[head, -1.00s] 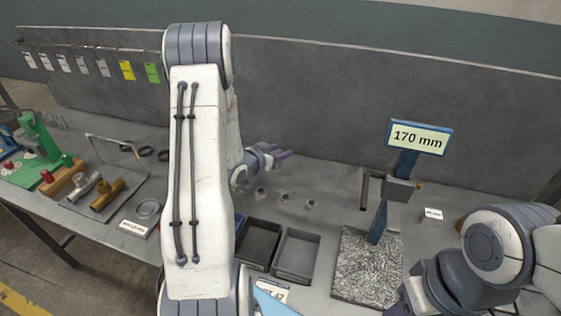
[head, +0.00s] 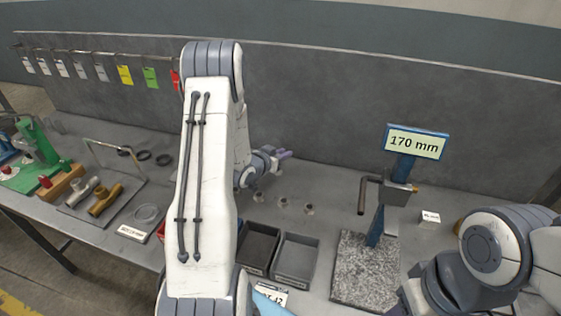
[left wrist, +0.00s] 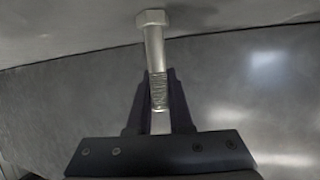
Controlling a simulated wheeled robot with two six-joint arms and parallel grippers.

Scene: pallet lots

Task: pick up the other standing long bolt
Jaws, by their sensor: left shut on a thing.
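A long steel bolt (left wrist: 154,45) shows in the left wrist view, with its hex head at the far end and its threaded end between my fingers. My left gripper (left wrist: 159,78) is shut on that threaded part. The bolt head lies in front of a grey surface; I cannot tell whether it touches it. In the head view my left gripper (head: 279,157) is over the back of the bench, and the bolt cannot be made out there. Several small grey round pieces, one of them here (head: 283,202), stand on the bench in front of it. My right gripper is not visible.
Two open bins, dark (head: 259,249) and grey (head: 296,258), stand in front of the small pieces. A blue stand with a "170 mm" display (head: 415,142) rises from a speckled plate (head: 362,275). A grey back panel (head: 330,110) closes the bench behind.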

